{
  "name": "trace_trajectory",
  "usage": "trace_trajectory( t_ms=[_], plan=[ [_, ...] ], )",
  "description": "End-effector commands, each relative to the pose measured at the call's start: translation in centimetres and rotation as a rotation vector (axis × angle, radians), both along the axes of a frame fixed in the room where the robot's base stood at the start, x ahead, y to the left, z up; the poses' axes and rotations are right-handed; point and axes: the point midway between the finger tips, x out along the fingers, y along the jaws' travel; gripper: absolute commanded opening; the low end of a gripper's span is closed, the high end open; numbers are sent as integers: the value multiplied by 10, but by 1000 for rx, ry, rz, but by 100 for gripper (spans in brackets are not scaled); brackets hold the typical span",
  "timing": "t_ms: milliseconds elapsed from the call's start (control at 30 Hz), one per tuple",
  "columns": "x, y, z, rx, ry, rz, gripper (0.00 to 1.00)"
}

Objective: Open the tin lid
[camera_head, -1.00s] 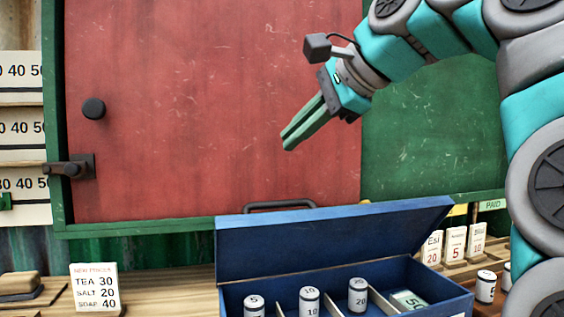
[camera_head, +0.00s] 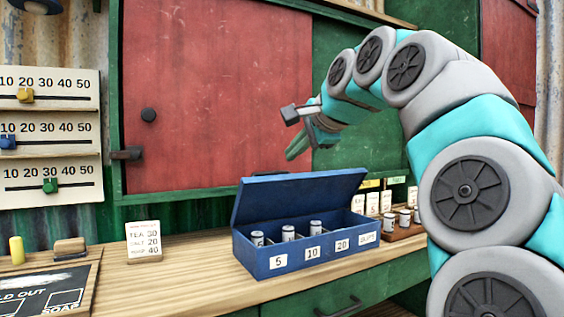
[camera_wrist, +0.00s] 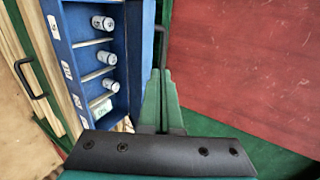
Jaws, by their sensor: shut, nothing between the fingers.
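The blue tin (camera_head: 296,259) stands on the wooden counter with its lid (camera_head: 298,197) raised and tilted back, so its compartments show. Several small white weights sit inside, behind labels 5, 10 and 20, with a green note in the right compartment. My gripper (camera_head: 291,154) is shut and empty, above and behind the raised lid, in front of the red panel. In the wrist view my shut fingers (camera_wrist: 161,76) point past the lid (camera_wrist: 144,55), on its outer side. I cannot tell if they touch it. A dark bar handle (camera_wrist: 162,46) shows beyond the fingertips.
A price card (camera_head: 143,242) stands left of the tin. White cards and more weights (camera_head: 405,218) are to its right. A chalkboard (camera_head: 45,287) lies at front left. Slider boards (camera_head: 48,138) hang left of the red panel (camera_head: 210,95).

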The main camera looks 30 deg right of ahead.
Motion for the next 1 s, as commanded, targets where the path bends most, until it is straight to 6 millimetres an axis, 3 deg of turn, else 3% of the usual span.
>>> trace_trajectory(
  t_ms=[600, 1000],
  plan=[
    [77, 3, -43, 0, 0, 1, 0],
    [82, 3, -46, 1, -1, 1, 0]
  ],
)
